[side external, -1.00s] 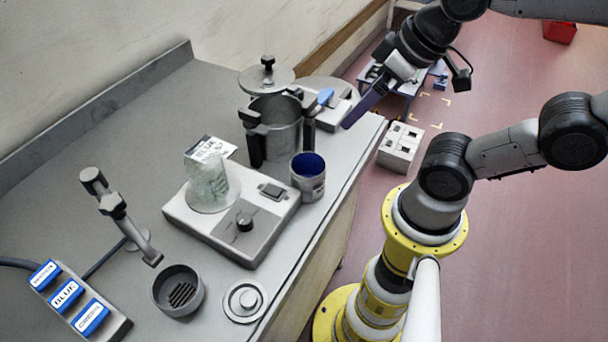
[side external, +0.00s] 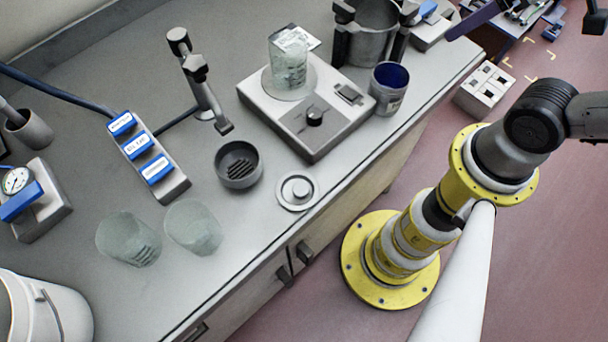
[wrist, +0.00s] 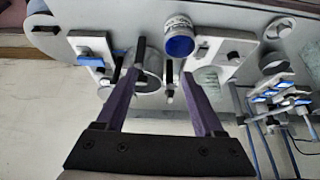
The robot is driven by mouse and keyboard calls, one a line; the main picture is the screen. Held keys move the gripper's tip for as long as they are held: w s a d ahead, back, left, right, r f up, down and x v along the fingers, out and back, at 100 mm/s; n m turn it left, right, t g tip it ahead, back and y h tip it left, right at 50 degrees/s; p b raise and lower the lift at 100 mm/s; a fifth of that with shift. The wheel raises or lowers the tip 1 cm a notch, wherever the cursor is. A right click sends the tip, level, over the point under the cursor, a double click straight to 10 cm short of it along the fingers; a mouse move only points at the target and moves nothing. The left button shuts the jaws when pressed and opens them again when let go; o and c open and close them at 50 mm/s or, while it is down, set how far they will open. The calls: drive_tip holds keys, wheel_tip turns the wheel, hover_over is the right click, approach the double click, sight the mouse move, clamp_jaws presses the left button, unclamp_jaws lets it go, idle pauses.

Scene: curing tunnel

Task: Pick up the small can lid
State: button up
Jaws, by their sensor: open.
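The small can lid (side external: 297,190) is a pale round disc with a raised knob in its middle. It lies flat on the grey bench near the front edge in the side external view. In the wrist view a small round disc at the upper right (wrist: 279,28) looks like the same lid. My gripper (wrist: 163,62) is open, its purple fingers apart with nothing held between them, well away from the lid. In the side external view only part of a purple finger shows at the top right, beyond the pot; the rest is cut off.
A dark round cup with a slotted bottom (side external: 239,164) stands left of the lid. A hotplate (side external: 312,137) bears a glass beaker; a blue-filled can (side external: 389,90) and a metal pot (side external: 365,45) stand beyond. Two glass beakers (side external: 193,228) stand front left.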

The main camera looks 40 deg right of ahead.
drive_tip(key=m, duration=0.1)
drive_tip(key=m+g+y, duration=0.4)
drive_tip(key=m+g, duration=0.3)
drive_tip(key=m, duration=0.7)
hover_over(302, 187)
drive_tip(key=d, duration=0.3)
drive_tip(key=f, duration=1.4)
drive_tip(key=shift+w+d+f, duration=0.15)
drive_tip(key=shift+w+d, duration=0.05)
drive_tip(key=shift+w, duration=0.1)
drive_tip(key=shift+a+x, duration=0.25)
drive_tip(key=shift+x, duration=1.05)
drive_tip(key=shift+a+x, duration=0.25)
drive_tip(key=shift+x, duration=1.05)
drive_tip(key=shift+w, duration=0.1)
